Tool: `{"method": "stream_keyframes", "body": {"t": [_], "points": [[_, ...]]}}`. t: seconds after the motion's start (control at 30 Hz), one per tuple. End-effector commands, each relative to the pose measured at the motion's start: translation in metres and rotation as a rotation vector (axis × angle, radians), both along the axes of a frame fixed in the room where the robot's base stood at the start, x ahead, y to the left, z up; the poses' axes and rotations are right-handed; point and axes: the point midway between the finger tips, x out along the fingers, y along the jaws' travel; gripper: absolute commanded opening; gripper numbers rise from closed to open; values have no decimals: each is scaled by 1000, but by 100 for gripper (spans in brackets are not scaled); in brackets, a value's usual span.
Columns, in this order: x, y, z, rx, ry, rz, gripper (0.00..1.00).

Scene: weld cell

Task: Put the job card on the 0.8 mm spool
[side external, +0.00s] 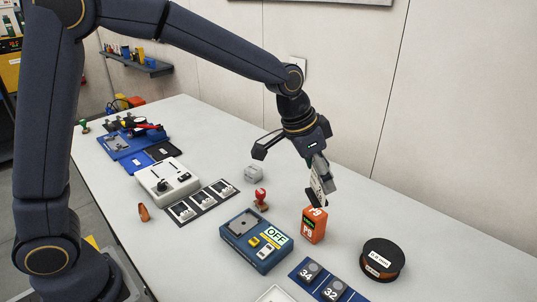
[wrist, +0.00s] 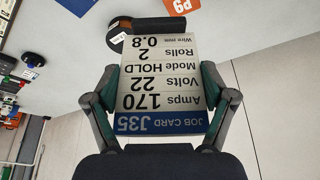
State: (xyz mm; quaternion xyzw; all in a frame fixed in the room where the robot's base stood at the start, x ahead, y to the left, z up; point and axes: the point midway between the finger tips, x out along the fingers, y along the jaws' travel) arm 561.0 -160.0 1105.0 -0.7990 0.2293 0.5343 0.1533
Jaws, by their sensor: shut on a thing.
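My gripper (side external: 318,170) is shut on the job card (side external: 321,188) and holds it in the air above the table, near the orange box. In the wrist view, the job card (wrist: 160,80) lies between the two fingers of my gripper (wrist: 160,98). It has a blue J35 band and reads Wire mm 0.8, upside down. A dark bar runs along its far end. The 0.8 mm spool (side external: 382,262), black with a copper-brown winding and a white label, stands at the table's right, apart from the card. In the wrist view, the spool (wrist: 117,32) is partly hidden by the card.
The orange P9 box (side external: 313,226) stands close below the card, left of the spool. A blue OFF device (side external: 252,250), a tray with tiles 34 and 32 (side external: 320,283) and a red stamp (side external: 262,198) are nearby. Bare table lies behind the spool.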

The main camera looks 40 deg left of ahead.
Motion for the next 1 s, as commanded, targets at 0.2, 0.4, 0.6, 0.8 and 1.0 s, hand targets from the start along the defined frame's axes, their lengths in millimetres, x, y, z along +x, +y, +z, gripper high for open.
{"method": "stream_keyframes", "body": {"t": [0.2,0.4,0.6,0.8,1.0], "points": [[-34,-77,6,0,-2,-178,45],[-38,-101,3,-1,-1,-227,45],[4,-123,-20,0,1,-229,45],[47,-144,-52,1,3,-227,45],[70,-155,-81,0,-1,-227,45]]}}
